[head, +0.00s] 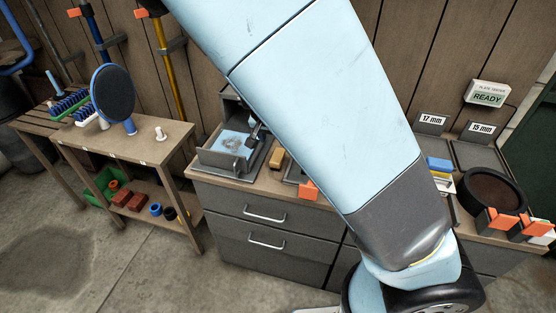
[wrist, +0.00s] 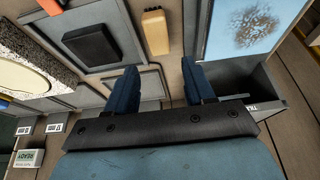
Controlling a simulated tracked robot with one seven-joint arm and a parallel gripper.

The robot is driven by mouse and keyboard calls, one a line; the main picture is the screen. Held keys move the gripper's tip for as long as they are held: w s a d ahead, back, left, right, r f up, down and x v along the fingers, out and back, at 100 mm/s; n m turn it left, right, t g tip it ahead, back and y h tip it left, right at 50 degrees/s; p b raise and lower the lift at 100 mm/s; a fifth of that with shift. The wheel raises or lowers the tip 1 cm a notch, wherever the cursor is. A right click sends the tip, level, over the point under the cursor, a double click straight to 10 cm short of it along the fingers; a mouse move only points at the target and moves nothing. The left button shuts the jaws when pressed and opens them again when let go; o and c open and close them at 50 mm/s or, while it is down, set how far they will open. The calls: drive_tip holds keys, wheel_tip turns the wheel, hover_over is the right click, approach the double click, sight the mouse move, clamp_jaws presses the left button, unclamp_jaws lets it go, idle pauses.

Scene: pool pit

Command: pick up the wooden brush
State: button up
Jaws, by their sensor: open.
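The brush is beyond the fingertips, roughly in line with the gap, and not touched.
A tray with a stained light-blue plate (head: 230,143) stands left of the brush; the plate is at the upper right in the wrist view (wrist: 240,25). A black block (wrist: 90,45) lies on a grey pad nearby. A round dark pan (head: 490,190) sits at the bench's right.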

sight(276, 158)
drive_tip(key=shift+x, duration=3.5)
drive_tip(key=shift+f, duration=0.2)
drive_tip(key=shift+x, duration=2.4)
drive_tip(key=shift+s+d+f, duration=0.1)
drive_tip(key=shift+s, duration=0.05)
drive_tip(key=shift+c, duration=0.2)
drive_tip(key=c, duration=0.7)
